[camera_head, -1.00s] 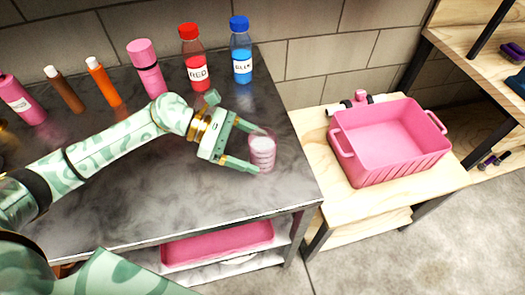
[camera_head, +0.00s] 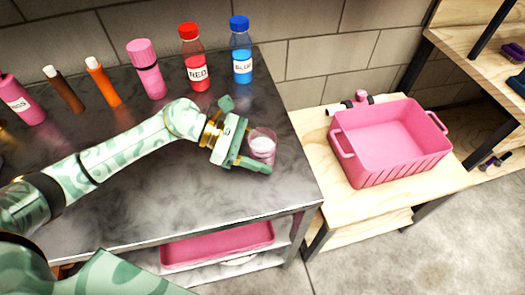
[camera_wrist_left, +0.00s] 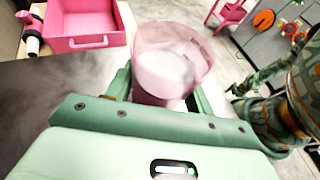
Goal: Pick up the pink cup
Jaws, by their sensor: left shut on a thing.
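The pink cup (camera_head: 263,146) is a see-through pink tumbler with something whitish inside. It stands near the right end of the dark metal table (camera_head: 200,205). My left gripper (camera_head: 258,155) is shut on the cup, with one finger along its near side. In the left wrist view the cup (camera_wrist_left: 168,62) is upright between the fingers, and its lower part is hidden by the gripper (camera_wrist_left: 160,100). I cannot tell whether its base touches the table.
Red (camera_head: 195,62) and blue (camera_head: 241,52) bottles stand behind the gripper, with a pink bottle (camera_head: 147,70) and orange (camera_head: 103,82) and brown (camera_head: 64,90) tubes further left. A pink bin (camera_head: 390,140) sits on a wooden stand to the right. The table front is clear.

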